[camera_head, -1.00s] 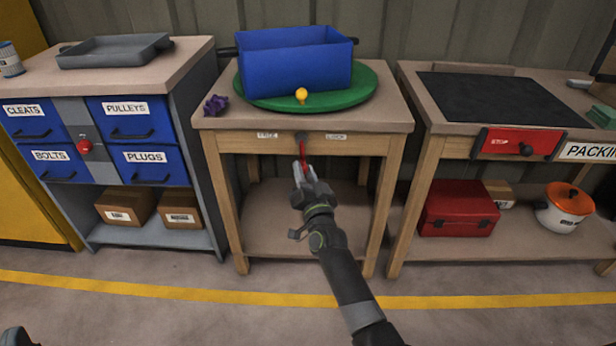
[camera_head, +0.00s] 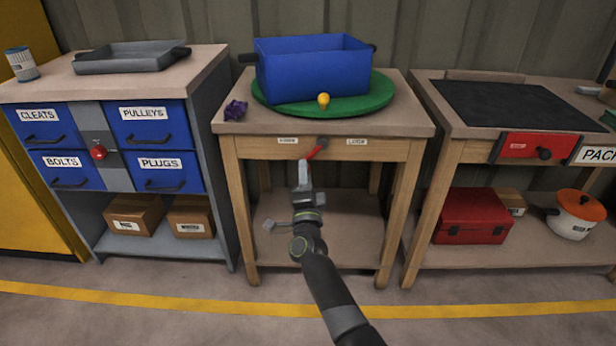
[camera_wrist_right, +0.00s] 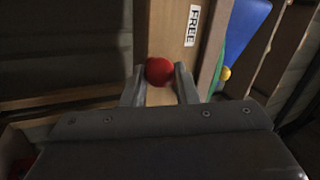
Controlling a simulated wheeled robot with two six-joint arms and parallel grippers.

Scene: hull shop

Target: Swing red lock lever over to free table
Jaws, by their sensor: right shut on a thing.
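The red lock lever (camera_head: 316,152) hangs from a dark pivot on the front rail of the middle table (camera_head: 240,147). It slants down and left from the pivot, toward the side of the left label. My right gripper (camera_head: 304,174) is at the lever's lower end, shut on it. In the right wrist view the lever's round red end (camera_wrist_right: 159,71) sits between the two fingertips. The FREE label (camera_wrist_right: 192,25) shows close by there. On the tabletop is a green turntable (camera_head: 390,98) carrying a blue bin (camera_head: 310,75). My left gripper is out of view.
A yellow knob (camera_head: 323,100) stands at the turntable's front edge, and a purple object (camera_head: 235,110) lies to its left. A drawer cabinet (camera_head: 165,185) is on the left, a bench with a red STOP panel (camera_head: 530,147) on the right. The floor in front is clear.

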